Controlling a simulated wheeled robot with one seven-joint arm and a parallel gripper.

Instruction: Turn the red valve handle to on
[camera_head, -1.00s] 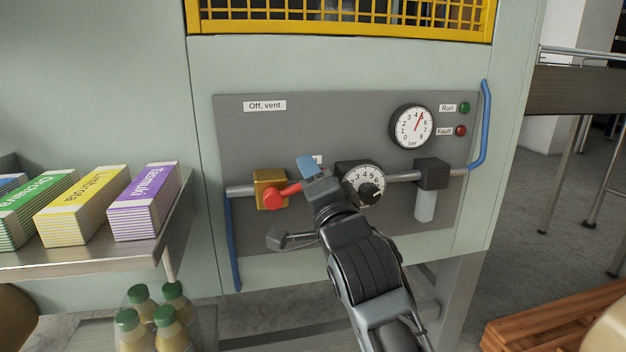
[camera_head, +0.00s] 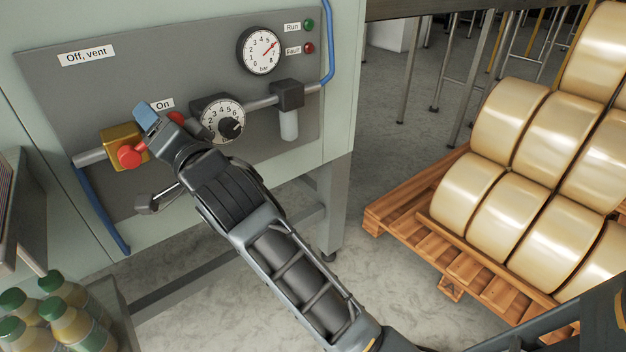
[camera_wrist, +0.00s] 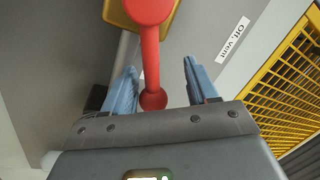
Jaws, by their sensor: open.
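The red valve handle (camera_head: 130,157) sits on a brass valve body (camera_head: 125,134) at the left of the grey panel. It points right, roughly along the pipe, with its round end (camera_head: 176,118) showing beyond my fingers. An "On" label (camera_head: 163,104) is just above that end; an "Off, vent" label (camera_head: 86,56) is higher up to the left. My gripper (camera_head: 148,118) is open at the handle. In the wrist view the handle (camera_wrist: 151,60) runs between the two blue fingers (camera_wrist: 160,88), with a gap on each side. My gripper hides part of the handle in the head view.
A dial (camera_head: 221,118), a gauge (camera_head: 261,50) and a dark filter block (camera_head: 287,95) are on the panel to the right. A small grey lever (camera_head: 147,204) is below the valve. Bottles (camera_head: 45,315) stand at lower left; a pallet of rolls (camera_head: 420,230) at right.

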